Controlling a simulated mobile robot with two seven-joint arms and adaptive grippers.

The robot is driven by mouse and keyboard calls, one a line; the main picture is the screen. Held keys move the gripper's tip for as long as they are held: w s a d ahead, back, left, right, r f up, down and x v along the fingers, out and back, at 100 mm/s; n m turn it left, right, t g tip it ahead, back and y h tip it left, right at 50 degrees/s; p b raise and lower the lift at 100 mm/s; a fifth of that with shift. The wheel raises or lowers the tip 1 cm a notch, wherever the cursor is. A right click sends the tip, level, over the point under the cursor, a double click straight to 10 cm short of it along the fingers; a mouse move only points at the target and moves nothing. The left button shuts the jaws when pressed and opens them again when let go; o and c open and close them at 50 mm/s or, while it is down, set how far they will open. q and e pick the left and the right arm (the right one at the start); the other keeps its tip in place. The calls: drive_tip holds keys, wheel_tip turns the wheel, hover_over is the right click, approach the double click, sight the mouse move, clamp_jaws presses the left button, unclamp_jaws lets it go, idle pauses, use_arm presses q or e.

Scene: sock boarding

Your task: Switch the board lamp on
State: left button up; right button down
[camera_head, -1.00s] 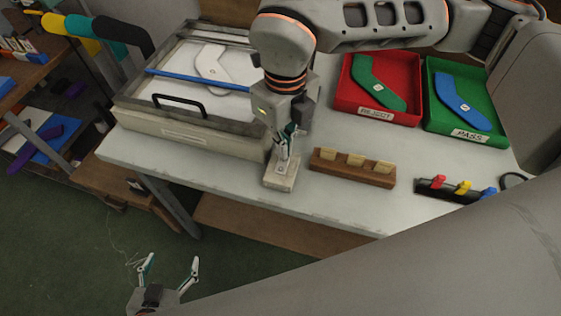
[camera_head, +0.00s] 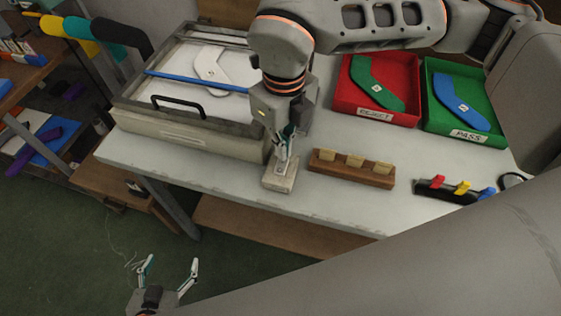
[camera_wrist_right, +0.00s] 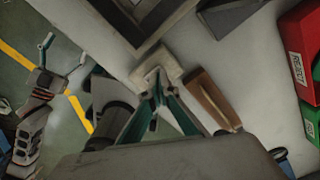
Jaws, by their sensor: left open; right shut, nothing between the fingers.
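The board (camera_head: 188,138) is a pale framed box with a black handle and a blue bar, at the left of the table. A white sock shape (camera_head: 207,66) lies on its pale top; I cannot tell whether it is lit. A small pale switch block (camera_head: 279,184) sits at the table's front edge beside the board. My right gripper (camera_head: 282,164) is shut and empty, pointing down at the block's top, touching or just above it. The right wrist view shows the block (camera_wrist_right: 158,58) partly hidden by the fingertips. My left gripper (camera_head: 172,268) is open and empty, low over the floor.
A wooden block with several pale pieces (camera_head: 352,172) stands right of the switch block. A black rack with coloured clips (camera_head: 447,190) is further right. Red (camera_head: 376,109) and green (camera_head: 463,132) trays hold sock shapes behind. The table's front edge is close.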

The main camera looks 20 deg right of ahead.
use_arm(q)
drive_tip(key=shift+s+f, duration=0.15)
use_arm(e)
drive_tip(key=shift+f, duration=0.15)
use_arm(q)
drive_tip(key=shift+f, duration=0.15)
use_arm(e)
drive_tip(key=shift+f, duration=0.4)
idle(0.3)
use_arm(q)
drive_tip(key=shift+f+b, duration=0.2)
drive_tip(key=shift+b, duration=0.15)
use_arm(e)
drive_tip(key=shift+f, duration=0.25)
use_arm(q)
drive_tip(key=shift+s+f, duration=0.3)
use_arm(e)
drive_tip(key=shift+f, duration=0.35)
drive_tip(key=shift+r+p, duration=1.35)
drive_tip(key=shift+r, duration=1.3)
drive_tip(key=shift+r+p, duration=0.5)
drive_tip(key=shift+r, duration=0.45)
use_arm(q)
wheel_tip(320, 180, up, 6)
drive_tip(key=w, duration=0.2)
drive_tip(key=shift+w, duration=0.25)
drive_tip(key=shift+s+f, duration=0.15)
drive_tip(key=shift+s, duration=0.1)
use_arm(e)
drive_tip(key=shift+f, duration=0.1)
